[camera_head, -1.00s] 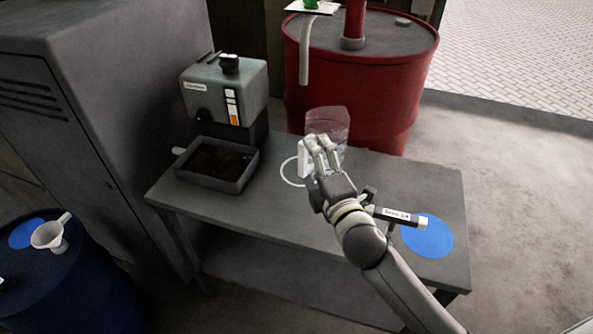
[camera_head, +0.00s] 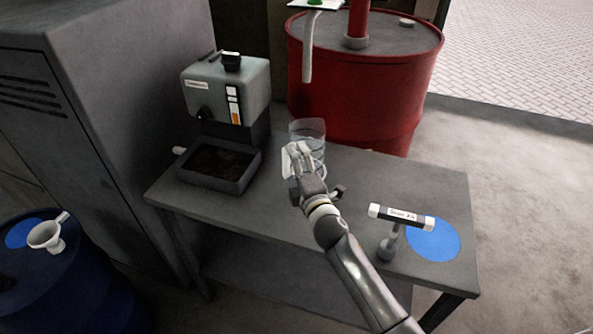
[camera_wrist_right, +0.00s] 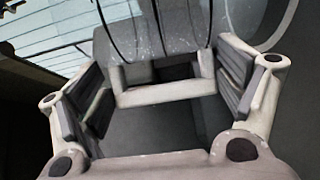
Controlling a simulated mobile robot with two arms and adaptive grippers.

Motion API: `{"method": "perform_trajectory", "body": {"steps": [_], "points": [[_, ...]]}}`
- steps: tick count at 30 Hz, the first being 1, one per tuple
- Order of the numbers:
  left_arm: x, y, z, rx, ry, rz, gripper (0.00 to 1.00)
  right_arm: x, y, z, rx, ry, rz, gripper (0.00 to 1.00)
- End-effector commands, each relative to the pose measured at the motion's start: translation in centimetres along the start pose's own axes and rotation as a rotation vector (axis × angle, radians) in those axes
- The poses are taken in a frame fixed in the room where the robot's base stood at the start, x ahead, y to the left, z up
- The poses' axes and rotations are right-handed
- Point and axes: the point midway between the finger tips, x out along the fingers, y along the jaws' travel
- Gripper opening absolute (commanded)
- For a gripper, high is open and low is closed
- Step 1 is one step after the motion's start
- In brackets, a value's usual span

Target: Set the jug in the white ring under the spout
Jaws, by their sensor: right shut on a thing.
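The clear jug (camera_head: 309,132) is at the back edge of the grey table, below the grey spout (camera_head: 308,50) that hangs from the red drum. It looks upright; whether its base touches the table is hidden. My right gripper (camera_head: 299,158) is shut on the jug on its near side. In the right wrist view the fingers (camera_wrist_right: 165,95) flank a pale, handle-like part, with the clear jug wall (camera_wrist_right: 170,30) beyond. My left gripper is not in view.
A grey machine (camera_head: 226,95) with a dark tray (camera_head: 218,185) stands left of the jug. A labelled bar on a stand (camera_head: 400,216) and a blue disc (camera_head: 434,240) are at the right. A funnel (camera_head: 46,236) sits on a blue drum at far left.

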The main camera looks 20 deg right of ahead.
Motion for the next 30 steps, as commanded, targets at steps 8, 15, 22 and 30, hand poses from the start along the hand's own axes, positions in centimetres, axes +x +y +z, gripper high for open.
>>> {"method": "perform_trajectory", "body": {"steps": [8,15,22,30], "points": [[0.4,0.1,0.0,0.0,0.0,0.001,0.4,0.1,-1.0,0.0,-0.001,0.001,0.007,0.43],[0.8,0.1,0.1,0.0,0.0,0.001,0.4,0.0,-1.5,0.0,-0.002,0.001,0.007,0.43],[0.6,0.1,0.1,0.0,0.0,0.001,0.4,0.0,-1.7,0.0,-0.001,0.0,0.0,1.0],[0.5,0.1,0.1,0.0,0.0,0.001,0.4,0.0,-1.5,0.0,-0.001,0.0,0.0,1.0]]}}
